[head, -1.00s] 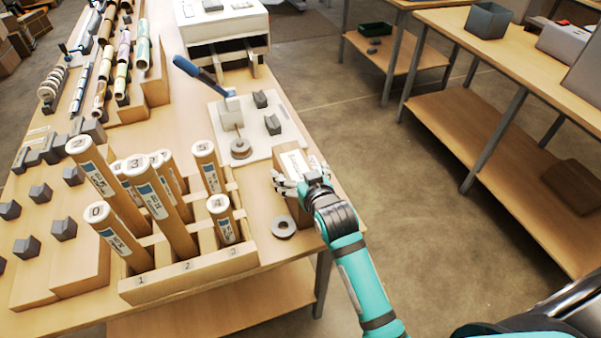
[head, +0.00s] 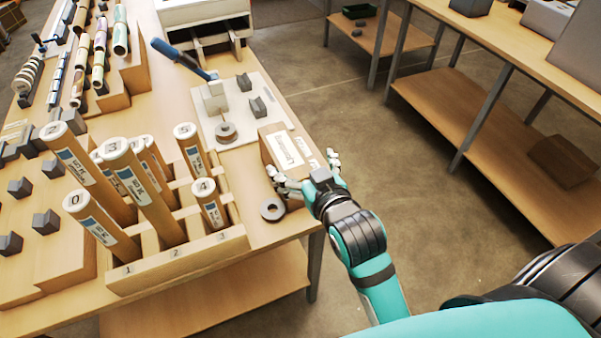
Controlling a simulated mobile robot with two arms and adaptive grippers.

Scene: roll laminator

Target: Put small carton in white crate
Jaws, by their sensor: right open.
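The small carton (head: 289,146) is a light brown box with a white label on top. It lies near the right edge of the wooden table. My right gripper (head: 304,170) is open at the near end of the carton. Its fingers are spread to either side of that end and hide part of it. I cannot tell whether they touch it. My left gripper is not in view. I do not see a white crate that I can make out.
A grey ring (head: 272,210) lies just left of my right gripper. A wooden rack (head: 180,263) of numbered tubes stands further left. A white plate with a blue-handled lever (head: 183,58) is behind the carton. Open floor (head: 400,190) separates this table from the right-hand bench (head: 500,45).

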